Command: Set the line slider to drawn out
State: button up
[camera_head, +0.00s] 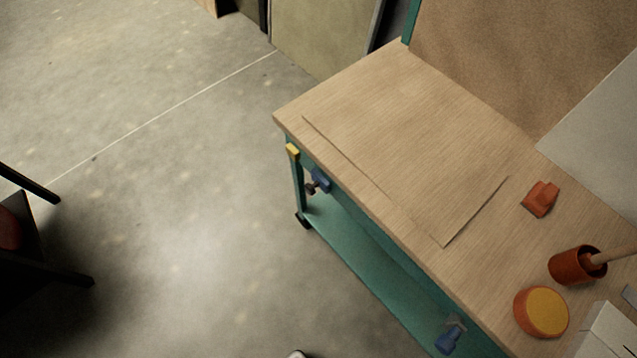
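No part that I can surely name as the line slider shows. A small yellow piece (292,151) sits on the teal front edge of the wooden-topped workbench (400,85), near its left corner. A blue fitting with a dark knob (318,182) sticks out of the bench front just right of it. A second blue fitting (449,338) is on the front lower right. I cannot tell whether any of these is the slider or how it is set. My gripper is not in view.
On the bench are a thin sheet or panel (410,175), an orange block (540,198), an orange cup (572,266) with a wooden handle, and a round orange-yellow piece (541,311). A dark barred object (40,262) stands at far left. The concrete floor (170,190) between is clear.

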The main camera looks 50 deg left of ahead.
aim_at(320, 181)
jog(key=j+u, duration=0.1)
jog(key=u, duration=1.1)
